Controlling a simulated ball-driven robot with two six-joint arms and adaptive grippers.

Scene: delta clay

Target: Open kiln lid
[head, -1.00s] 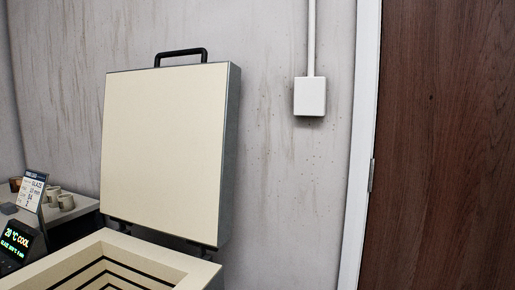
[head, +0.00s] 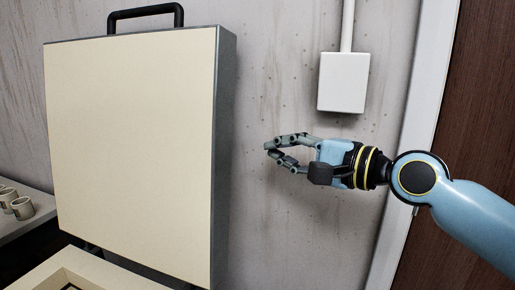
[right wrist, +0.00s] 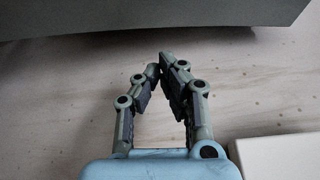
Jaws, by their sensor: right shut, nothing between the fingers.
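The kiln lid (head: 135,150) stands upright, swung open, with its cream inner face towards me and a black handle (head: 146,14) on its top edge. The kiln body's cream rim (head: 90,268) shows at the bottom left, mostly cut off. My right gripper (head: 268,152) is to the right of the lid, apart from it, with its fingertips together and nothing between them. In the right wrist view the fingers (right wrist: 167,70) point at a dark grey panel (right wrist: 150,15), which looks like the lid's side. My left gripper is not in view.
A white wall box (head: 343,82) with a conduit is above my right gripper. A door frame and a brown door (head: 490,130) are at the right. Small cups (head: 20,205) stand on a surface at the left. Bare wall lies behind the gripper.

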